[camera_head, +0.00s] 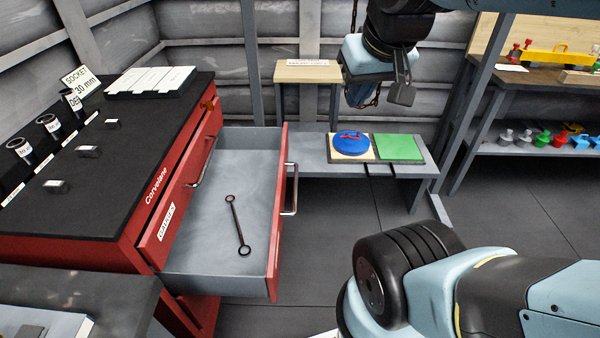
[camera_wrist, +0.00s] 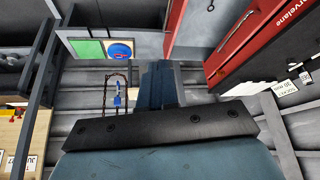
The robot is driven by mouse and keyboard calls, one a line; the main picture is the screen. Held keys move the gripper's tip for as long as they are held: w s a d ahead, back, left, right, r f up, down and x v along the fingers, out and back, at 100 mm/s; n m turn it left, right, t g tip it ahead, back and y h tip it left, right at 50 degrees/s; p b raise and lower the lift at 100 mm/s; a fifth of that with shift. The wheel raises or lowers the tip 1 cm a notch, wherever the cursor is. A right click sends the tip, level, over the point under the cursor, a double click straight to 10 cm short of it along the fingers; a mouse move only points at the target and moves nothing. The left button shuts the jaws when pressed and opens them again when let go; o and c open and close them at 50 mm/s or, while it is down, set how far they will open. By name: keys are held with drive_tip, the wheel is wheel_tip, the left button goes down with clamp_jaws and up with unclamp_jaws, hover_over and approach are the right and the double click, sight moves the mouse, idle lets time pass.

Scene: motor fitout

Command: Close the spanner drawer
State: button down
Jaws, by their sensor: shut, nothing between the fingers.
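The spanner drawer (camera_head: 275,250) stands pulled far out of the red cabinet in the head view, its red front and handle (camera_head: 291,190) facing right. A dark double-ended spanner (camera_head: 238,225) lies on its grey floor. In the wrist view, the drawer's red front (camera_wrist: 174,25) shows at the top, right of centre. My gripper (camera_head: 388,97) is up beyond the drawer and to its right, apart from it, over the far shelf area. Its fingers are shut and empty; they also show in the wrist view (camera_wrist: 159,85).
A labelled red drawer front (camera_head: 180,205) with a handle sits above the open drawer. The black cabinet top (camera_head: 85,190) holds sockets and cards. A low grey bench (camera_head: 308,163) with blue and green items (camera_head: 398,147) stands beyond. A steel post (camera_head: 470,110) stands right of my gripper.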

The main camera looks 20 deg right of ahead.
drive_tip(key=shift+w, duration=0.15)
drive_tip(key=w+d+f+m+g+y, duration=0.3)
drive_tip(key=w+f+m+g+y, duration=0.25)
drive_tip(key=w+f+m, duration=0.8)
drive_tip(key=w+d+f+m+t+y, duration=0.1)
drive_tip(key=w+d+f+m, duration=0.2)
drive_tip(key=f, duration=0.6)
drive_tip(key=w+d+f+m+t+y, duration=0.1)
drive_tip(key=w+d+f+m+y, duration=0.15)
drive_tip(key=f, duration=0.65)
drive_tip(key=w+d+f+m+t+y, duration=0.1)
drive_tip(key=w+d+f+m, duration=0.2)
drive_tip(key=f, duration=0.7)
drive_tip(key=w+a+f, duration=0.2)
drive_tip(key=a, duration=0.3)
drive_tip(key=w+a+f, duration=0.2)
drive_tip(key=a+f, duration=0.1)
drive_tip(key=a, duration=0.3)
drive_tip(key=shift+w+f, duration=0.15)
drive_tip(key=shift+w, duration=0.15)
